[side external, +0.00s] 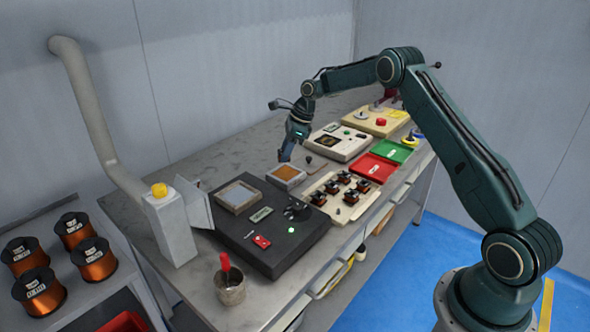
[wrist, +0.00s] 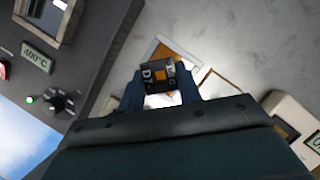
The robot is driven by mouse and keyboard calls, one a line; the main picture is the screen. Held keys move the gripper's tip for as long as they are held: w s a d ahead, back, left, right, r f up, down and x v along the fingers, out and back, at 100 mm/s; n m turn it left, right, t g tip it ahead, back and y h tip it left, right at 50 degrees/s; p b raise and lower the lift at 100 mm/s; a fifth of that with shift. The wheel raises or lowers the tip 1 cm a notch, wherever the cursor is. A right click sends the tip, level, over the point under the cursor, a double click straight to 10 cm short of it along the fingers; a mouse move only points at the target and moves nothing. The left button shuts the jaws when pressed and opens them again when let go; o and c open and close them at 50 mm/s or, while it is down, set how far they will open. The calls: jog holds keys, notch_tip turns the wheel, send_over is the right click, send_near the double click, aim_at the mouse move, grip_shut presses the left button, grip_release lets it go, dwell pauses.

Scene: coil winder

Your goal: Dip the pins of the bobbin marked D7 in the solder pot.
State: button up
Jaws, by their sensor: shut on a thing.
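My gripper (side external: 290,148) points down over the bench, and it also shows in the wrist view (wrist: 161,92). It is shut on a dark bobbin marked D7 (wrist: 147,76), with an orange square on its top face. The bobbin's pins are hidden from view. Below it is a small white-rimmed tray with an orange-brown filling (side external: 287,173), partly visible in the wrist view (wrist: 184,58). The gap between bobbin and tray is hard to judge. The solder pot (side external: 238,196) is a square-framed well in a black unit; its display reads 400°C (wrist: 37,57) and a green light is on.
A cream tray of several bobbins (side external: 324,184) stands right of the black unit. Red (side external: 377,168) and green (side external: 392,152) trays and a white instrument (side external: 338,141) lie beyond. A fume extractor (side external: 172,229) stands left of the pot; a cup (side external: 232,290) is in front.

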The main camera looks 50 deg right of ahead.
jog(key=a, duration=0.3)
jog(key=a+r, duration=0.1)
jog(key=a, duration=0.2)
jog(key=a+r, duration=0.1)
jog(key=a, duration=0.2)
jog(key=shift+w+a+r, duration=0.2)
jog(key=shift+w+a, duration=0.1)
notch_tip(320, 180, up, 2)
send_over(235, 196)
jog(key=s+d, duration=0.1)
jog(key=shift+r, duration=0.1)
jog(key=shift+f, duration=2.2)
jog(key=shift+f, duration=0.8)
dwell(0.6)
jog(key=shift+r, duration=0.1)
jog(key=shift+r, duration=2.65)
jog(key=shift+d, duration=0.1)
